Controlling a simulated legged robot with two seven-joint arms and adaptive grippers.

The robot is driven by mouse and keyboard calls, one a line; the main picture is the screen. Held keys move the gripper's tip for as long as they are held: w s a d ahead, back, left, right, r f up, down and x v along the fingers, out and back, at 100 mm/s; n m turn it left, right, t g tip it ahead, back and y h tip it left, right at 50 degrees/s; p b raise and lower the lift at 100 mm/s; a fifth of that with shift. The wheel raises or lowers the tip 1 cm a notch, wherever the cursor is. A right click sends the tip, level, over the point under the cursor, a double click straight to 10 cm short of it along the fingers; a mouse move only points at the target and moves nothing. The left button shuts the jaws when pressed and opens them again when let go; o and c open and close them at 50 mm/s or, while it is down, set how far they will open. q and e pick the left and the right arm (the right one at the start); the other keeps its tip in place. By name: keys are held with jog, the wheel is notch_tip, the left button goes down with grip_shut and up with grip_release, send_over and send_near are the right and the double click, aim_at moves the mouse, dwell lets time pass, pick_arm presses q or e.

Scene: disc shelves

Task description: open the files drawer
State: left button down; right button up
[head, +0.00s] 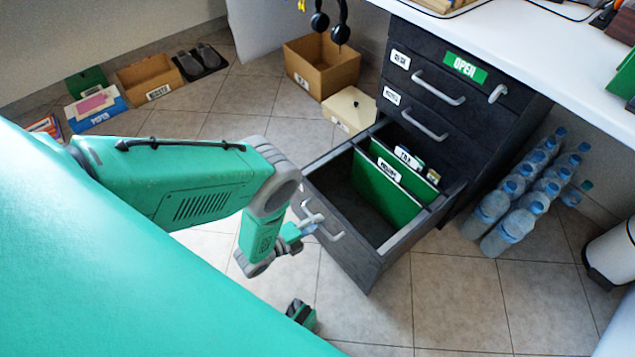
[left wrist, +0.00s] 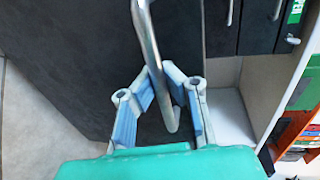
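The files drawer (head: 374,275) is the lowest drawer of a black cabinet (head: 471,118). It stands pulled well out, with green file folders (head: 386,191) visible inside. My left gripper (head: 308,226) is at the bar handle (head: 330,236) on the drawer's front. In the left wrist view, the fingers (left wrist: 160,88) close in from both sides on the metal handle (left wrist: 149,40), with the bar between the fingertips.
Two upper drawers (head: 445,87) are closed; the top one bears a green OPEN label (head: 465,67). Water bottles (head: 522,195) stand right of the cabinet. A cardboard box (head: 322,68) and a smaller box (head: 350,110) sit behind.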

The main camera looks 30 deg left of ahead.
pick_arm(q)
jog(key=shift+a+f, duration=0.1)
jog(key=shift+a, duration=0.3)
jog(key=c, duration=1.6)
grip_release()
jog(key=shift+c, duration=0.2)
jog(key=shift+o, duration=0.2)
jog(key=shift+d, duration=0.15)
jog(key=v, duration=1.2)
